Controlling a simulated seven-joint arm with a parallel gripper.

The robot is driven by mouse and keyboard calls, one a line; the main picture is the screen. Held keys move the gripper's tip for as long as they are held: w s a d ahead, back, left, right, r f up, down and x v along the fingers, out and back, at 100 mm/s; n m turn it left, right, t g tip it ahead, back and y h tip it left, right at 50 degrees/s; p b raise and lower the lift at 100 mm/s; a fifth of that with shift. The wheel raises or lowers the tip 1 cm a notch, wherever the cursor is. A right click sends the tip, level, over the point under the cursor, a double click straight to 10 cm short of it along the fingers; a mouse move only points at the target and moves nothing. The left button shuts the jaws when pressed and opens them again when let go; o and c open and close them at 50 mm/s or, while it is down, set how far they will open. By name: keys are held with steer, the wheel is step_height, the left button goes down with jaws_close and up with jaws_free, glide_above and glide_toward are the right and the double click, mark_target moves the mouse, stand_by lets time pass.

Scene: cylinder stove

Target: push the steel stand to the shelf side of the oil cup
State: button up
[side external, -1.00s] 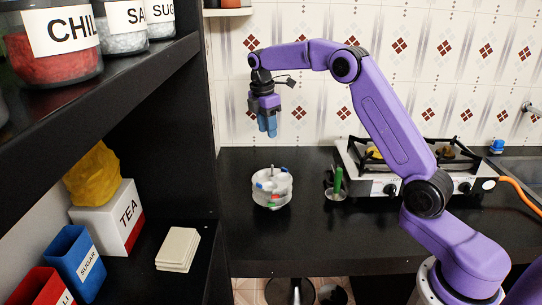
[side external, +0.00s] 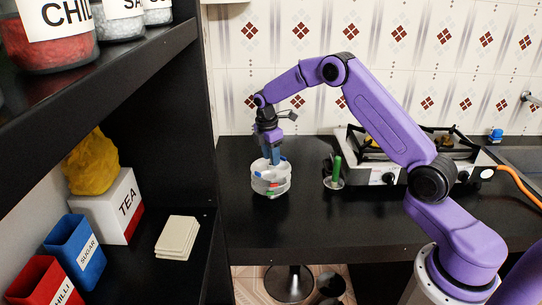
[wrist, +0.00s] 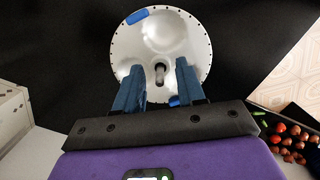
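The steel stand, a round pale grey tiered holder (side external: 270,184), stands on the black counter between the shelf and the stove. In the wrist view its round top (wrist: 163,35) shows a blue piece on the rim and a short knob in the middle. What I take for the oil cup is a small steel dish (side external: 334,183) with an upright green handle, to the right of the stand and apart from it. My gripper (side external: 276,158) is low over the stand's top. In the wrist view my gripper (wrist: 158,72) is open, its blue fingers apart on either side of the knob.
The black shelf (side external: 150,62) with jars rises at the left. Below it are a TEA box (side external: 112,212), labelled tins and a pale stack (side external: 177,238). The gas stove (side external: 390,172) stands right of the cup. Bare counter (side external: 300,222) lies in front.

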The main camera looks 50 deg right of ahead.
steer(key=shift+f, duration=0.2)
jaws_close()
steer(key=shift+s, duration=0.1)
steer(key=s+d, duration=0.5)
steer(key=s, duration=0.3)
steer(key=shift+s, duration=0.2)
stand_by(0.4)
steer(key=shift+d, duration=0.1)
jaws_free()
